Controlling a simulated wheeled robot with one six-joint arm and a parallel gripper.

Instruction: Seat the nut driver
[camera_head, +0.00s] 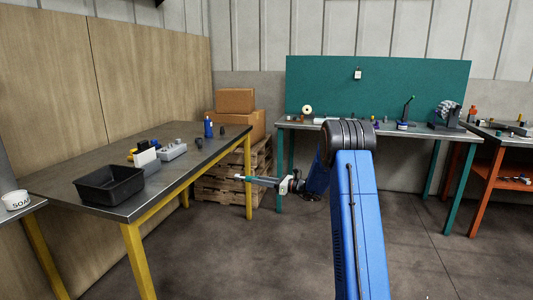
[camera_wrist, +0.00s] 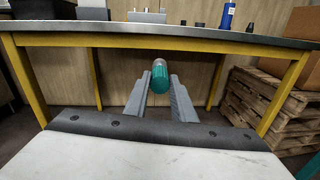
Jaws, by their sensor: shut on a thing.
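My gripper (camera_head: 262,180) is at the end of my blue arm, in front of the yellow-legged table and below its top. It is shut on a teal cylinder with a pale grey end, apparently the nut driver (camera_head: 249,179). In the wrist view the nut driver (camera_wrist: 160,78) sits between the fingertips, seen nearly end-on, and its far part is hidden. A grey block (camera_head: 172,152) stands on the table; I cannot tell whether it has holes for a tool.
The yellow-legged table (camera_head: 122,211) holds a black bin (camera_head: 92,188), a white box (camera_head: 146,160), a blue bottle (camera_head: 208,129) and small dark pieces. Its front edge (camera_wrist: 210,37) crosses the wrist view. Pallets (camera_head: 222,190) with cartons stand behind. A teal-legged bench (camera_head: 340,126) is farther back.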

